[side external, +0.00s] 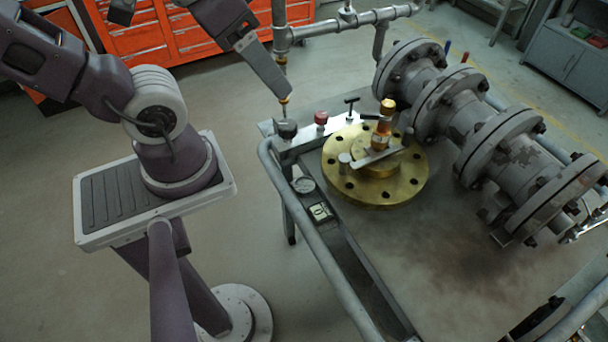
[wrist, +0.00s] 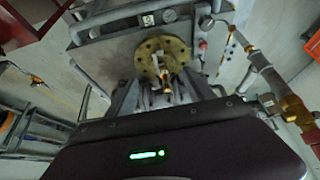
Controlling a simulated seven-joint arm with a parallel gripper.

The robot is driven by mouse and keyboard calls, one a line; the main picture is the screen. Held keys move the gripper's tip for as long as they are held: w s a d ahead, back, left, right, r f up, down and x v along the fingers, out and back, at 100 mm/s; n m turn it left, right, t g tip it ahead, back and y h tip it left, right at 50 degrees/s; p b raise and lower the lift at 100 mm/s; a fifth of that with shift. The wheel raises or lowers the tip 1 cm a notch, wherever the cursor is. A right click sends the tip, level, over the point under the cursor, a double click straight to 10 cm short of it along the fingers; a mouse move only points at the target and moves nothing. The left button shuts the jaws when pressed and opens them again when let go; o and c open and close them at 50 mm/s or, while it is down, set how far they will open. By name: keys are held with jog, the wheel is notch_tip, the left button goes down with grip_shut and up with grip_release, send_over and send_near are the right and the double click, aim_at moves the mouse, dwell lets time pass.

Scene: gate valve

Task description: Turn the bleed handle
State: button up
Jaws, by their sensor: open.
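A round brass flange (side external: 345,190) lies on the table and carries an upright copper-and-brass fitting (side external: 382,130) with a flat silver lever (side external: 378,157) at its foot. Behind it are a small black T-handle (side external: 351,101), a red knob (side external: 321,118) and a dark knob (side external: 286,129). No label shows which of these is the bleed handle. The wrist view also shows the flange (wrist: 144,58) and the brass-tipped fitting (wrist: 165,78). My gripper (wrist: 168,92) is open, with grey fingers reaching toward the flange and nothing visibly held. In the side view it is mostly cut off at the top.
A large grey flanged pipe (side external: 475,125) fills the table's right side. A grey pipe (side external: 345,22) runs along the back. A tubular rail (side external: 300,225) borders the table's left edge, beside a dial gauge (side external: 304,185). The front tabletop (side external: 450,270) is bare.

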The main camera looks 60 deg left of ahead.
jog(key=w+a+r+n+g, duration=0.1)
jog(key=w+a+n, duration=0.15)
jog(key=w, duration=0.45)
jog(key=n+g, duration=0.4)
jog(key=n, duration=1)
send_over(353, 98)
notch_tip(353, 98, down, 20)
jog(key=shift+g, duration=0.3)
notch_tip(353, 98, down, 9)
jog(key=shift+a+r, duration=0.1)
jog(key=shift+r, duration=0.1)
grip_shut()
